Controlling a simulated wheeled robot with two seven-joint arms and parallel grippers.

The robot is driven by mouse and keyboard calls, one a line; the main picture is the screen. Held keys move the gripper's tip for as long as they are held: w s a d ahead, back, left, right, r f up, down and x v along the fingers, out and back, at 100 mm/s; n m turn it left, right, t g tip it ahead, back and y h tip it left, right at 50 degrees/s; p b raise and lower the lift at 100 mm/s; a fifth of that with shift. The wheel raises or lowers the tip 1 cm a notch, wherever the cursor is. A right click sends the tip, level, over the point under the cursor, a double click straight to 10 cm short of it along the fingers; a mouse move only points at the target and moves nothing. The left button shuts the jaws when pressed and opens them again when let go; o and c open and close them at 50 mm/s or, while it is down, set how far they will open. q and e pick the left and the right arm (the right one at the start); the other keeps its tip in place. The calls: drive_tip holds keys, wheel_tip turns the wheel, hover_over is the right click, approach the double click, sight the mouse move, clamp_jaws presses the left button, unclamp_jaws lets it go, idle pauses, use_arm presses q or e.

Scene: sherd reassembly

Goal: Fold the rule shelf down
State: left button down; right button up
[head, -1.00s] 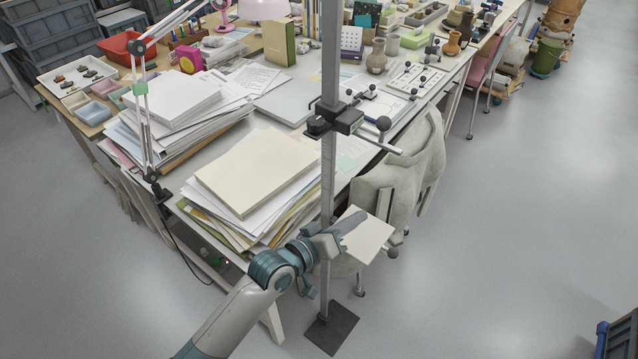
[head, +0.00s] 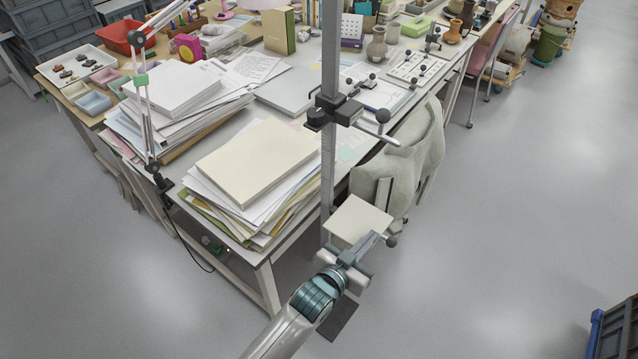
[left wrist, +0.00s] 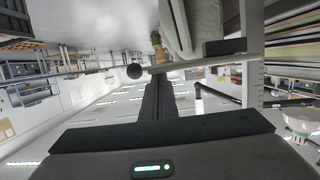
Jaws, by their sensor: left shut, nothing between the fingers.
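The rule shelf is a small cream plate (head: 357,219) that stands out roughly level from the upright grey rule post (head: 328,150) in the head view. A dark ball knob (head: 391,241) is by its right corner. In the left wrist view the shelf (left wrist: 205,62) shows nearly edge-on, with the knob (left wrist: 134,71) at its end. My left gripper (head: 370,240) is shut and empty at the shelf's near edge. Its fingers (left wrist: 157,95) point at that edge in the left wrist view; I cannot tell whether they touch it. My right gripper is out of view.
A black clamp with a ball-ended handle (head: 345,110) sits higher on the post. The table left of it carries paper stacks (head: 258,160). A pale draped chair (head: 410,160) stands close behind the shelf. The floor to the right (head: 510,230) is open.

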use_arm(q)
drive_tip(key=shift+f, duration=0.25)
idle(0.4)
